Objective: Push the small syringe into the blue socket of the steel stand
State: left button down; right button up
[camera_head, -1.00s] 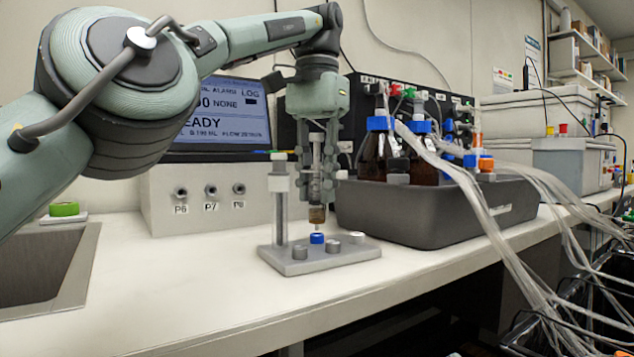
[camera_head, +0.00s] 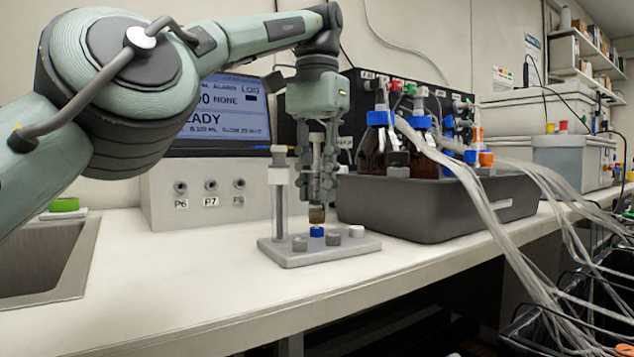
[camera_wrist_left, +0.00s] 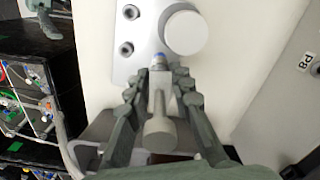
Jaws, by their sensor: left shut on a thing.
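My left gripper (camera_head: 317,190) is shut on the small syringe (camera_head: 317,214), which it holds upright by the barrel, with the brownish lower end below the fingers. The steel stand (camera_head: 345,250) is on the bench. Its blue socket (camera_head: 317,232) is just below the syringe; only a very small gap shows, and I cannot tell whether the tip touches. In the left wrist view I look down on the syringe's plunger end (camera_wrist_left: 160,135) between the fingers (camera_wrist_left: 158,88), with the blue socket (camera_wrist_left: 159,57) in line beyond it. My right gripper is not in view.
A dark tray (camera_head: 435,222) with bottles and tubing stands to the right. A pump box (camera_head: 207,205) is behind. The front bench surface is clear.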

pick_arm(q)
jog(key=shift+f+b, duration=0.4)
dwell(0.4)
jog(key=c, duration=1.3)
grip_release()
jog(key=shift+o, duration=0.2)
jog(key=shift+r, duration=0.15)
